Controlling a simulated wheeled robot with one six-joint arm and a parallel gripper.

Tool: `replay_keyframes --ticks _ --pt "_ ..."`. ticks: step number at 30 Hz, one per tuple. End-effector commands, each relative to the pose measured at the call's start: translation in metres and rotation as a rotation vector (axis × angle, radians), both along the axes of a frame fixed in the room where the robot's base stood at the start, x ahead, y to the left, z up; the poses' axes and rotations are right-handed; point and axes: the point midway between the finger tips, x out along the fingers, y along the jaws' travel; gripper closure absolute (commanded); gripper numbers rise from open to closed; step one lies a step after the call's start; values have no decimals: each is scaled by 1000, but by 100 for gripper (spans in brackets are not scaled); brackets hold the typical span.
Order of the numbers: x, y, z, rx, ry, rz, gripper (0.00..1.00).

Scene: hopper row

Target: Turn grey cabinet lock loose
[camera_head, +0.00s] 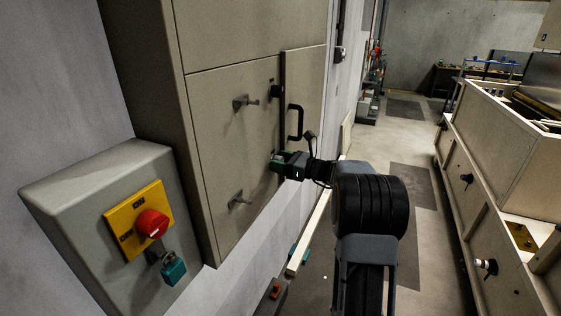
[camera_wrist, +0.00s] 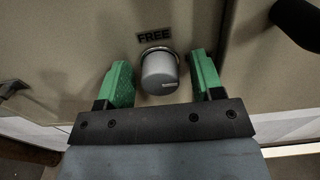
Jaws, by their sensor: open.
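The tall grey-beige cabinet (camera_head: 225,130) stands against the wall at the left of the head view. In the wrist view a round grey lock knob (camera_wrist: 159,72) sticks out of the cabinet face, under a label (camera_wrist: 155,36) reading FREE. My gripper (camera_wrist: 160,85) is open, with one green finger on each side of the knob and a visible gap on both sides. In the head view my gripper (camera_head: 277,160) is at the cabinet front, below the black door handle (camera_head: 295,122), and hides the knob.
Two small handles, an upper one (camera_head: 245,101) and a lower one (camera_head: 239,200), stick out of the cabinet front. A grey switch box (camera_head: 80,205) with a red rotary switch (camera_head: 151,224) and teal padlock (camera_head: 173,268) is at left. The aisle floor (camera_head: 405,135) is clear; a long bench (camera_head: 490,160) lines the right.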

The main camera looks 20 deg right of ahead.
Motion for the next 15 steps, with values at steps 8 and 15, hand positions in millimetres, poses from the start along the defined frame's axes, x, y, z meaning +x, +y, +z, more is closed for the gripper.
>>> replay_keyframes --ticks 8,15 --pt "0 0 0 0 0 0 48" --pt "0 0 0 0 0 0 71"
